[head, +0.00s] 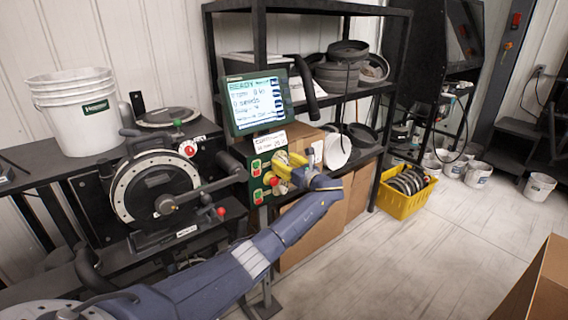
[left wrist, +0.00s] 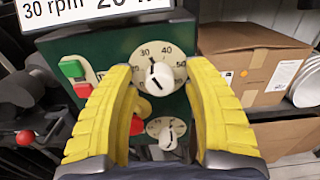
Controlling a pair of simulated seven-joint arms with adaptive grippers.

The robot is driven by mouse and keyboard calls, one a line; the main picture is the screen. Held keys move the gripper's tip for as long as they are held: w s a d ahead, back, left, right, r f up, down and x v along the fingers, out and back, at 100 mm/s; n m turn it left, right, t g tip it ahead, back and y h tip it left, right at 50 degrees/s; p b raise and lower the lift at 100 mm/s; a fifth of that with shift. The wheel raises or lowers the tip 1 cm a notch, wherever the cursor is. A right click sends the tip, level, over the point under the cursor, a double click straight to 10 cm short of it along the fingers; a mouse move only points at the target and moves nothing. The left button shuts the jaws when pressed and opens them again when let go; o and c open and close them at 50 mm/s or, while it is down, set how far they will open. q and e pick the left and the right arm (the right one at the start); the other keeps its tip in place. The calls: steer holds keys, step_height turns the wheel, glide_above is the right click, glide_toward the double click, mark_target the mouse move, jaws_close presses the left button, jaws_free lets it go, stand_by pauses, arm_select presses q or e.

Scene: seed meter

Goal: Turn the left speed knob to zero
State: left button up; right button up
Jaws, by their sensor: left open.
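The green control panel (head: 255,184) stands below the screen in the head view. The left wrist view shows two white knobs on round dials, an upper knob (left wrist: 160,79) and a lower knob (left wrist: 168,138). The upper knob's dark mark points up, near 30 to 40. Labels do not show which is the left speed knob. My left gripper (left wrist: 157,68) is open, its yellow fingers on either side of the upper knob; I cannot tell whether they touch it. In the head view the left gripper (head: 290,170) hides the knobs. My right gripper is not in view.
A green button (left wrist: 72,69) and red button (left wrist: 83,90) sit left of the fingers; a red stop button (left wrist: 137,126) lies between them, below the upper knob. The screen (head: 255,101) stands above. A cardboard box (left wrist: 250,68) is at the right.

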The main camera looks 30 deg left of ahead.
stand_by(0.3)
arm_select(q)
jaws_close()
stand_by(0.3)
